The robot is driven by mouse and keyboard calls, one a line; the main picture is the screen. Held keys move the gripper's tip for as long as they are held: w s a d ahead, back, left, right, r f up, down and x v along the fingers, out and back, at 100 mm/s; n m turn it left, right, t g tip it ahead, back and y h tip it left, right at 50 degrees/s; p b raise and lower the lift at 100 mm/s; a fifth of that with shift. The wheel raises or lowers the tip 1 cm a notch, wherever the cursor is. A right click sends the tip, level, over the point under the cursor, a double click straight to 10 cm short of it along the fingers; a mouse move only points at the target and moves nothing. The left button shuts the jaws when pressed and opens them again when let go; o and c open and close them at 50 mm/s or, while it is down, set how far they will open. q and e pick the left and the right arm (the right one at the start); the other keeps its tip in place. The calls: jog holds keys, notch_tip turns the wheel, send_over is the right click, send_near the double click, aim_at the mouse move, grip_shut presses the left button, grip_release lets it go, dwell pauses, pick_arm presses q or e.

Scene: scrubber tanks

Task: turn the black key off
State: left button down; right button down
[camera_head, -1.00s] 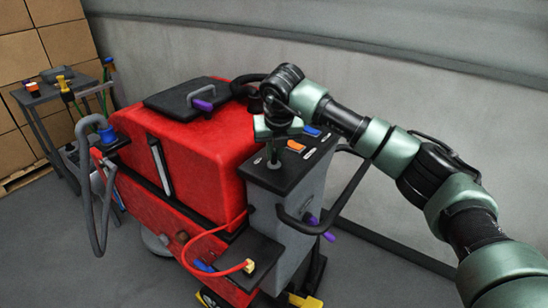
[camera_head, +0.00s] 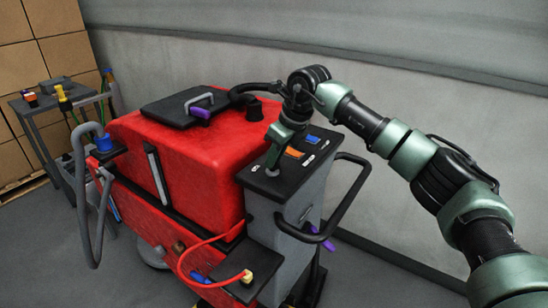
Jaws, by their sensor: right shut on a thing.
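The red floor scrubber (camera_head: 180,160) stands in the middle of the head camera view. Its control panel (camera_head: 318,164) is the black top of a grey column at the machine's right end, with orange and blue switches on it. My right gripper (camera_head: 273,169) points down at the left part of this panel. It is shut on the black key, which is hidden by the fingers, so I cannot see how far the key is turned. My left gripper is not in view.
A black handlebar (camera_head: 348,212) curves out from the column's right side. A red cable with a yellow plug (camera_head: 246,277) lies on the lower ledge. A grey cart (camera_head: 42,103) and stacked boxes (camera_head: 60,45) stand at the left. A grey wall runs behind.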

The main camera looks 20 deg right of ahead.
jog(key=shift+r+n, duration=0.1)
jog(key=shift+n, duration=0.2)
jog(key=c, duration=1.5)
grip_release()
jog(key=shift+o, duration=0.2)
jog(key=b+v, duration=0.1)
jog(key=v, duration=0.6)
jog(key=shift+r+b, duration=0.3)
jog(key=shift+b, duration=0.1)
jog(key=shift+s+d, duration=0.1)
